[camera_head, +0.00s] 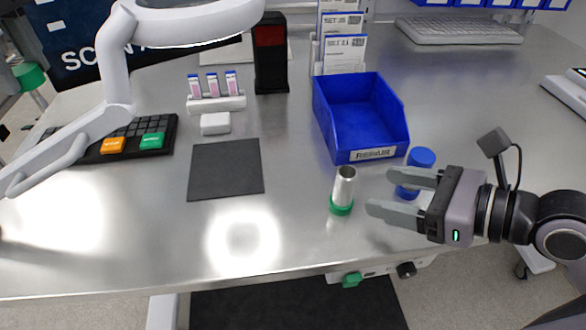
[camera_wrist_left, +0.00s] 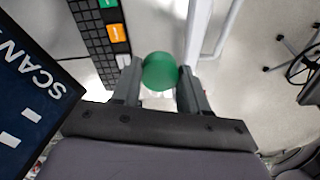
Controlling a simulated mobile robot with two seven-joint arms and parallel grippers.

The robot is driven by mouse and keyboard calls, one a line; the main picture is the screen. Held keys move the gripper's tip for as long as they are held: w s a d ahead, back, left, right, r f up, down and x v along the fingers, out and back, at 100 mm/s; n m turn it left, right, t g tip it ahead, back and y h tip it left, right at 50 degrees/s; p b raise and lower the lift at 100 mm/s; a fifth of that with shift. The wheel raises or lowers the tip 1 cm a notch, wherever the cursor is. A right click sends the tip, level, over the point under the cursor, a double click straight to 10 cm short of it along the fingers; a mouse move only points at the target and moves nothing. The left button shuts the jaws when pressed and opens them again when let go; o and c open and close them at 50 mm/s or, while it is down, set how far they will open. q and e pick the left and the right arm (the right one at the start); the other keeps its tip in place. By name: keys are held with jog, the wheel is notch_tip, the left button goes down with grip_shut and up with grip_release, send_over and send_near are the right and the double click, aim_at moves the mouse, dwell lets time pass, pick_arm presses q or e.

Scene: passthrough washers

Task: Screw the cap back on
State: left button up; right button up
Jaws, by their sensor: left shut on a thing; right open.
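A metal cylinder (camera_head: 344,186) stands upright on the bench with a green ring at its foot and an open-looking top. My left gripper (camera_wrist_left: 160,74) is shut on a round green cap (camera_wrist_left: 160,71). The green cap also shows at the far left of the head view (camera_head: 30,76), raised and well away from the cylinder; most of that gripper is out of that view. My right gripper (camera_head: 380,192) is open, its fingers pointing left, just right of the metal cylinder. A blue-topped container (camera_head: 421,157) stands by its fingers, partly hidden by them.
A blue bin (camera_head: 346,136) stands behind the cylinder. A dark mat (camera_head: 226,170), a keypad (camera_head: 128,138) and a rack of pink vials (camera_head: 216,102) lie to the left. A white jointed arm (camera_head: 118,70) crosses the upper left. The bench front is mostly clear.

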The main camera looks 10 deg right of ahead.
aim_at(355, 184)
jog(key=shift+b+x, duration=1.4)
jog(key=shift+b, duration=1.15)
jog(key=shift+b+x, duration=1.05)
jog(key=shift+b, duration=0.1)
jog(key=shift+w, duration=0.1)
jog(key=shift+w+a+f, duration=0.1)
jog(key=shift+w+a, duration=0.1)
jog(key=shift+a, duration=0.1)
jog(key=shift+p+x, duration=0.55)
jog(key=shift+x, duration=1.65)
jog(key=shift+w, duration=0.1)
jog(key=shift+c, duration=0.4)
